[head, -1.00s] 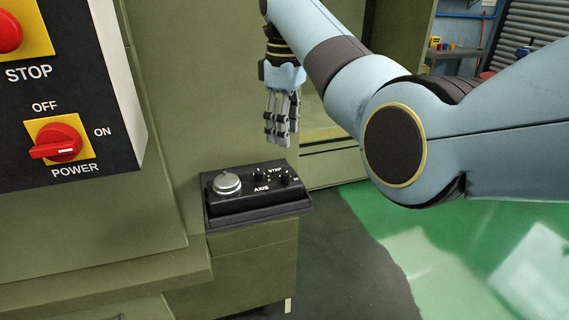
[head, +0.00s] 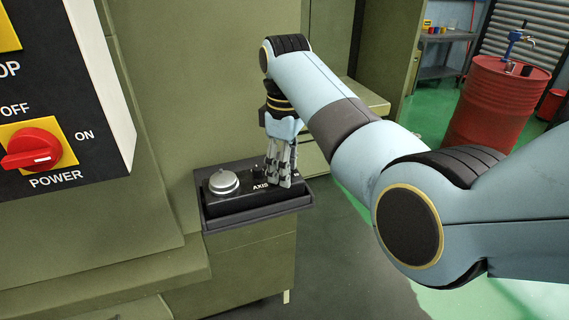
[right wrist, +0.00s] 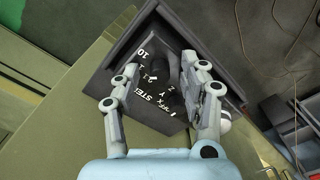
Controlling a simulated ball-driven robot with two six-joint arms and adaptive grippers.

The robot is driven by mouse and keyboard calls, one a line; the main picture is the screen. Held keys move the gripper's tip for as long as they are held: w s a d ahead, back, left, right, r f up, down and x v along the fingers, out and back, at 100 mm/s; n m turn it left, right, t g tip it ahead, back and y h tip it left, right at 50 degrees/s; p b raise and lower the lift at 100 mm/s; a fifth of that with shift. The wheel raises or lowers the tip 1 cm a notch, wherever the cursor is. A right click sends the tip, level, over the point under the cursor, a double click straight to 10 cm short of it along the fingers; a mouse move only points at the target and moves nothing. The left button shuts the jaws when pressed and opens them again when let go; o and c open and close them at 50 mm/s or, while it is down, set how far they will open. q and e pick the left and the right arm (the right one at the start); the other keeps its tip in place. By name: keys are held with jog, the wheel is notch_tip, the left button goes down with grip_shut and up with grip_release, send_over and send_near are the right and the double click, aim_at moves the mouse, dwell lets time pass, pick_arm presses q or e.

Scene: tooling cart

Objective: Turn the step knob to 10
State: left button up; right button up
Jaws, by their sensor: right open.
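The black control box (head: 245,205) sits on a ledge of the green machine, with the AXIS label and a silver dial (head: 223,182) at its left. A small black axis knob (head: 258,172) shows beside my right gripper (head: 281,182). The gripper points down over the right end of the box. Its fingers hide the step knob in the head view. In the right wrist view the open fingers stand on either side of the dark step knob (right wrist: 157,72), near the "10" mark. Its pointer setting and any finger contact are unclear. My left gripper is not in view.
The white-sided panel (head: 60,100) with a red POWER switch (head: 32,150) stands at the left. The green machine wall rises behind the box. A red drum (head: 495,105) and a shelf (head: 440,55) are far off at the right.

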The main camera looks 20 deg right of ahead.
grip_shut()
dwell(0.3)
jog(key=m, duration=0.3)
jog(key=shift+m, duration=3)
grip_release()
jog(key=shift+r, duration=0.15)
